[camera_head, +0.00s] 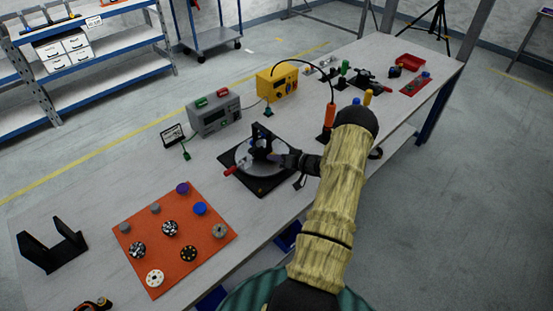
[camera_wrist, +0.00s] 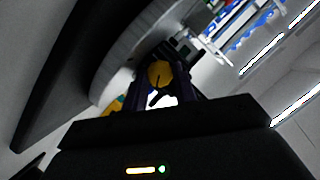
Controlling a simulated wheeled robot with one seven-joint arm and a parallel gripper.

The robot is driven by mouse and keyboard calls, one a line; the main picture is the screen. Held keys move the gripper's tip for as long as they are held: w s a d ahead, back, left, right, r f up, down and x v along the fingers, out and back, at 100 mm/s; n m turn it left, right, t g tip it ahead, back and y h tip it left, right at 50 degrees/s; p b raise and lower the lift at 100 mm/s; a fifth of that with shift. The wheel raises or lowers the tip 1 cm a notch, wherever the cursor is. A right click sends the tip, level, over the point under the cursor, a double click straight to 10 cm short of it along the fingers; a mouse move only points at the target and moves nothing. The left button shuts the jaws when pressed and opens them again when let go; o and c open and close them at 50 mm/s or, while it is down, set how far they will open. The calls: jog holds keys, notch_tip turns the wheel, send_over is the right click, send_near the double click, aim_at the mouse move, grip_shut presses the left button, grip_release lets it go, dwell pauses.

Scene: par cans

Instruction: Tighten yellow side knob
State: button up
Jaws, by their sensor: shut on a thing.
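A yellow side knob (camera_wrist: 158,73) shows in the wrist view, between the two dark fingers of my gripper (camera_wrist: 157,88). The fingers are shut on it. In the head view my gripper (camera_head: 285,160) reaches in from the right to a black fixture (camera_head: 262,142) on a grey round plate (camera_head: 246,168). The plate sits on a black square base (camera_head: 262,188). The knob is hidden in the head view behind my gripper and the fixture. A red-handled lever (camera_head: 231,170) sticks out on the plate's left side.
An orange mat (camera_head: 170,262) with several discs and knobs lies at the table's near left, beside a black bracket (camera_head: 52,250). A grey instrument box (camera_head: 214,116) and a yellow box (camera_head: 279,83) stand behind the fixture.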

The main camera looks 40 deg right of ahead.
jog(key=shift+w+r, duration=0.1)
jog(key=shift+r, duration=0.1)
jog(key=o, duration=0.7)
jog(key=shift+f, duration=0.15)
jog(key=b+v, duration=0.2)
jog(key=v, duration=1.5)
jog(key=shift+s+b, duration=0.3)
jog(key=shift+s, duration=0.05)
